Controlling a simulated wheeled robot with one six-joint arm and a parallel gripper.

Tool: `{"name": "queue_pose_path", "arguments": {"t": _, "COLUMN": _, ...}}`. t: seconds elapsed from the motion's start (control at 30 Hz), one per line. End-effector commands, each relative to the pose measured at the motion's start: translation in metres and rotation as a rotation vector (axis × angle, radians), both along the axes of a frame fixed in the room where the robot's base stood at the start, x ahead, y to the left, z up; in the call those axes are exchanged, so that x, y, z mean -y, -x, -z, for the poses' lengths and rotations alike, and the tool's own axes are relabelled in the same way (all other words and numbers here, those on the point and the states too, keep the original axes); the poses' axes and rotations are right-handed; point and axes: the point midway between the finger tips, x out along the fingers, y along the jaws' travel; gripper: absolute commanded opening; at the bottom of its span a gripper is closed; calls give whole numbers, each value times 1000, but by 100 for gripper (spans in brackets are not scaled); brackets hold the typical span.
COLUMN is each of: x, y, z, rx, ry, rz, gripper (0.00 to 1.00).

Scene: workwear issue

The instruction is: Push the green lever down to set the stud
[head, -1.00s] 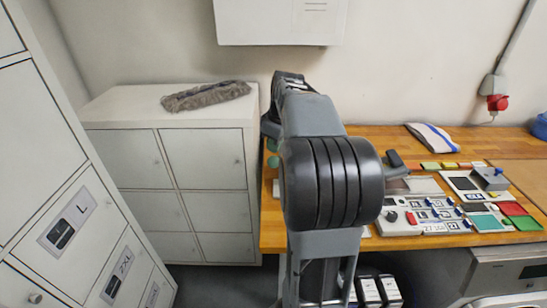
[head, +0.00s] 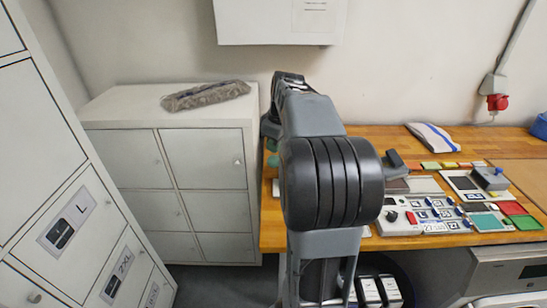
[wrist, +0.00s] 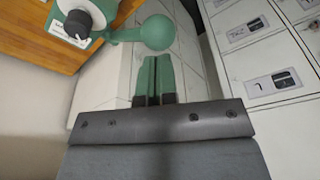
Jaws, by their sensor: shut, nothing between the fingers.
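The green lever (wrist: 122,36) shows in the wrist view, running right from a green press body (wrist: 90,50) to a round green ball knob (wrist: 156,32). The press has a white and black dial-like top (wrist: 80,18). My gripper (wrist: 158,60) is shut and empty, its two green fingers side by side. Its fingertips lie just below the ball in the picture; I see no clear contact, and the depth between them is hard to judge. In the head view my arm hides the gripper and most of the press; only small green parts (head: 272,161) show at the bench's left end.
The wooden bench (head: 380,143) carries a control panel (head: 430,214), coloured pads and a striped cloth (head: 432,137) to the right. A white cabinet (head: 205,160) with a grey furry roll (head: 206,96) stands left. Labelled lockers (head: 50,180) rise at far left.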

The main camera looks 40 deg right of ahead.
Motion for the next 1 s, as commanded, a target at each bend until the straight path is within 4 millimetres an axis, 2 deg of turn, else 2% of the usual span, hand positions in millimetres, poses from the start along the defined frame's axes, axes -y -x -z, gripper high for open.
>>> {"name": "queue_pose_path", "arguments": {"t": 0.67, "x": 0, "y": 0, "z": 22, "rx": 0, "ry": 0, "rz": 0, "gripper": 0}}
{"name": "queue_pose_path", "arguments": {"t": 1.0, "x": -1, "y": 1, "z": 24, "rx": 0, "ry": 0, "rz": 0, "gripper": 0}}
